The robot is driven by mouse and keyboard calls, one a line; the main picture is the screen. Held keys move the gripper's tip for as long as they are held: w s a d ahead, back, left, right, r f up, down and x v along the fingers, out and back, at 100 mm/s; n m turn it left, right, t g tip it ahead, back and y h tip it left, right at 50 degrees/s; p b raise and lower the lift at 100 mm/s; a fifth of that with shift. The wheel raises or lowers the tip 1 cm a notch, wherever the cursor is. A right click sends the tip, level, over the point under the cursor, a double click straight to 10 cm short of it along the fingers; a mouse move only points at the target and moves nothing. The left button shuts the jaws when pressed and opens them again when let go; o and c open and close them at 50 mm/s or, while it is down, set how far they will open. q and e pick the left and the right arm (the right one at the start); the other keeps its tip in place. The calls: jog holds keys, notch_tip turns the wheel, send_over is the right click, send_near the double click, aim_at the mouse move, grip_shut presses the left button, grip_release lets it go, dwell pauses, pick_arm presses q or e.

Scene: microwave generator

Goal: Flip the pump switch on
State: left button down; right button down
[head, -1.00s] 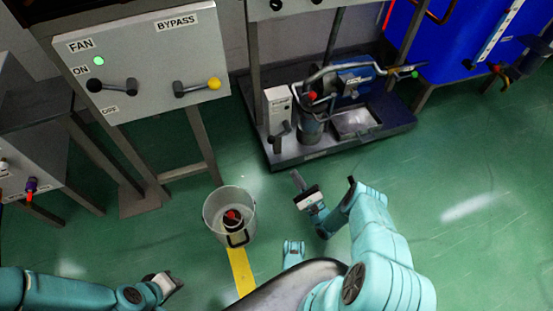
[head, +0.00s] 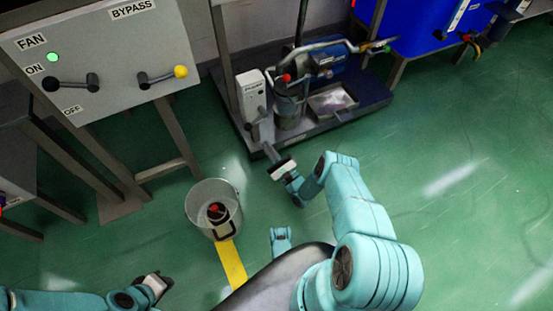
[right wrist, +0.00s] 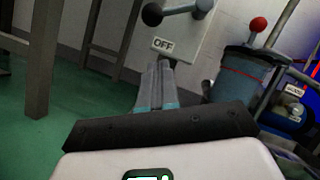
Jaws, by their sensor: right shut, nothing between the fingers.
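The pump switch is a light box (head: 252,92) on the dark pump skid, with a grey lever (head: 255,130) at its lower front. In the right wrist view the box (right wrist: 185,30) carries an OFF label, and the lever (right wrist: 180,9) with a dark knob shows above it at the top edge. My right gripper (head: 268,148) is shut and empty, just in front of and below the box. In the right wrist view its fingers (right wrist: 160,68) point up to just below the OFF label; contact cannot be judged. My left gripper (head: 166,281) is low at the left, its jaws unclear.
A bucket (head: 197,198) with a red-topped item stands on the floor left of my right gripper. A fan panel (head: 105,60) with two levers stands at left. The pump skid (head: 350,112) holds a blue motor (head: 327,60) and pipes. The green floor at right is clear.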

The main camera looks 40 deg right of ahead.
pick_arm(q)
jog(key=shift+w+a+f, duration=0.1)
jog(key=shift+w+f, duration=0.15)
pick_arm(e)
jog(key=shift+w+a+r, duration=0.25)
jog(key=shift+w+r, duration=0.4)
jog(key=shift+r, duration=0.05)
jog(key=shift+w+a+r, duration=0.3)
jog(key=shift+w+r, duration=0.3)
jog(key=shift+r, duration=0.1)
jog(key=shift+w+a+r, duration=0.25)
jog(key=shift+w+r, duration=0.4)
jog(key=shift+r, duration=0.05)
pick_arm(q)
jog(key=shift+s+r, duration=0.1)
jog(key=shift+s, duration=0.05)
